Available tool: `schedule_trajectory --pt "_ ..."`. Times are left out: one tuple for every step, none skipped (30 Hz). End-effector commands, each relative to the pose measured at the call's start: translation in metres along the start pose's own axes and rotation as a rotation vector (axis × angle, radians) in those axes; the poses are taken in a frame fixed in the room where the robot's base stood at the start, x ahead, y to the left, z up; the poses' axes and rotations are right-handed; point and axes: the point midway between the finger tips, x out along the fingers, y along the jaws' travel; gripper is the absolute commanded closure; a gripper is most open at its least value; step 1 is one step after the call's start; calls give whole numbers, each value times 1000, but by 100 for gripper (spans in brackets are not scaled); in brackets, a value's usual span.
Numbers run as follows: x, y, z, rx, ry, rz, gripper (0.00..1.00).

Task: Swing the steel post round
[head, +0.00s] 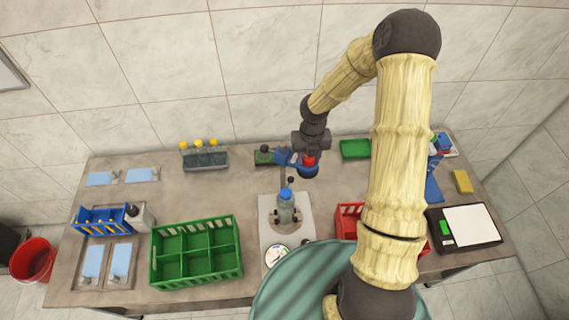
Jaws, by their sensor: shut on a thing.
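The steel post (283,174) shows as a thin grey upright at the back of a pale base plate (266,208). The jaws hide the top of the post, so the exact grip is too small to make out. A clear bottle (286,208) with a blue cap (286,194) stands upright on the plate, in front of the post. A round dial (277,256) lies at the plate's front.
A green divided crate (240,250) stands left of the plate, and a red crate (345,212) stands to the right, partly behind my arm. A rack with yellow-topped tubes (206,164) is at the back left. Open bench lies between rack and plate.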

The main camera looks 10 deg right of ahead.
Motion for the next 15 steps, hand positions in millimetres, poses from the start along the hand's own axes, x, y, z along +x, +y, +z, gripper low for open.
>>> schedule_trajectory --pt "0 0 2 -17 -3 2 82" --pt "0 0 3 -26 -3 2 82" --pt "0 -1 4 -34 -3 3 82" --pt "0 -1 4 -36 -3 2 82" --pt "0 -1 4 -37 -3 2 82" --pt "0 -1 4 -37 -3 2 82" --pt "0 -1 4 -37 -3 2 82" --pt "0 -1 4 -36 -3 2 82" --pt "0 -1 4 -36 -3 2 82" --pt "0 -1 3 -36 -3 2 82" --pt "0 -1 4 -37 -3 2 82" --pt "0 -1 4 -40 -3 2 82" --pt "0 -1 4 -45 -3 2 82" --pt "0 -1 5 -53 -3 3 82" --pt "0 -2 6 -69 -3 3 82"
